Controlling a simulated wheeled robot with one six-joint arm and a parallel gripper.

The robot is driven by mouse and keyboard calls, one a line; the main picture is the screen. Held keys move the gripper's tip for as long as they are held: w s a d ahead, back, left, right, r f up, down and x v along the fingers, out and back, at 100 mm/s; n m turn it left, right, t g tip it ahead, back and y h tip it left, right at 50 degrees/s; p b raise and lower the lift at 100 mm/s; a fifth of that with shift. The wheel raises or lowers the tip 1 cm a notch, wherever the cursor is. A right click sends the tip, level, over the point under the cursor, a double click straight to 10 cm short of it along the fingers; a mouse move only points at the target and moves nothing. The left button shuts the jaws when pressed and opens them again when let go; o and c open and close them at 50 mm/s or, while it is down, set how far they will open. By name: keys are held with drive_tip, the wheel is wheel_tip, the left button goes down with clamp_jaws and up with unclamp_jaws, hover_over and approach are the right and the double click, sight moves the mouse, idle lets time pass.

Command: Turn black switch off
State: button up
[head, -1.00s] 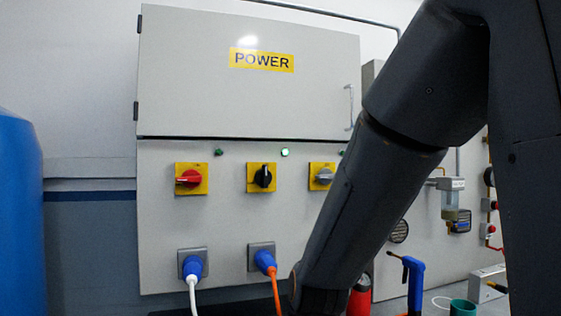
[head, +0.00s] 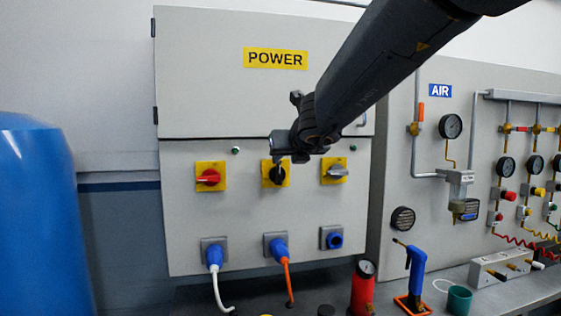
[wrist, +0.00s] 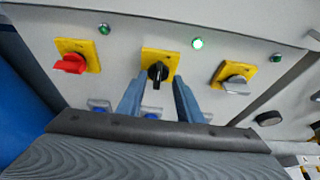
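The black switch (head: 275,175) sits on a yellow plate, in the middle of three on the grey power panel (head: 190,240). In the head view my gripper (head: 285,158) is in front of it and hides part of it. In the wrist view the black switch (wrist: 157,73) shows its handle roughly upright. A lit green lamp (wrist: 197,43) shows above the plate in the wrist view.
A red switch (head: 208,177) is to the left and a grey switch (head: 337,172) to the right. Below are a blue plug with a white cable (head: 214,256) and one with an orange cable (head: 280,248). A blue barrel (head: 40,220) stands at far left.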

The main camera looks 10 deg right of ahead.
sight(279, 164)
drive_tip(key=b+x, duration=0.2)
drive_tip(key=x, duration=0.5)
drive_tip(key=shift+w+f, duration=0.1)
drive_tip(key=shift+f, duration=0.1)
clamp_jaws()
